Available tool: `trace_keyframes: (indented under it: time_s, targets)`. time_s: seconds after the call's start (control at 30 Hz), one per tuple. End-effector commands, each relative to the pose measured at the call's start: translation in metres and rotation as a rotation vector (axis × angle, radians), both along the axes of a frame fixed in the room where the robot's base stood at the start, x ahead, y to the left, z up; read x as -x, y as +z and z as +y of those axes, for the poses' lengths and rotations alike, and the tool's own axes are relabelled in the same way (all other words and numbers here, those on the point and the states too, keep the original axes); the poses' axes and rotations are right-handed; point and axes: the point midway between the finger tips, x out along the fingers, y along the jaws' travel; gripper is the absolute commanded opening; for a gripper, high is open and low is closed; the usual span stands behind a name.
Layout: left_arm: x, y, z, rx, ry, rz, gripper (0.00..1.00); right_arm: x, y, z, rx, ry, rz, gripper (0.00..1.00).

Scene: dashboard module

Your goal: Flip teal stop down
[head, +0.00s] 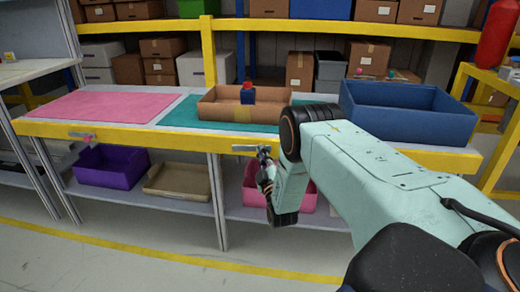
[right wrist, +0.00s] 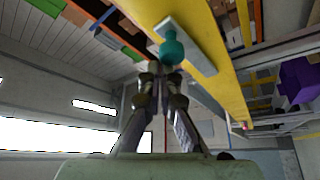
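The teal stop (right wrist: 172,48) is a small rounded knob on a grey plate (right wrist: 196,50) on the yellow front rail of the bench. In the head view the plate (head: 243,148) shows on the rail, but I cannot make out the teal knob behind my gripper. My right gripper (head: 264,152) is at the rail, just beside the plate. In the right wrist view its fingertips (right wrist: 161,68) are together, with nothing seen between them, right at the knob. I cannot tell whether they touch it. My left gripper is not in view.
A similar pink stop (head: 88,138) sits farther left on the yellow rail (head: 140,139). A brown tray (head: 218,108) holding a blue and red item (head: 247,95) and a blue crate (head: 405,123) stand on the bench. Bins, including a purple one (head: 112,167), fill the lower shelf.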

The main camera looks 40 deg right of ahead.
Motion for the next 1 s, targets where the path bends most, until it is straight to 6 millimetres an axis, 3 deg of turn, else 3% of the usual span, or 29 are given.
trace_keyframes:
  time_s: [0.4, 1.0]
  targets:
    - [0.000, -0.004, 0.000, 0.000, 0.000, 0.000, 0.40, 0.003, -0.015, 0.000, -0.002, -0.003, 0.004, 0.00]
    - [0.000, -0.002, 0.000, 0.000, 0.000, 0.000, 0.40, 0.004, -0.017, -0.001, -0.006, -0.006, 0.014, 0.00]
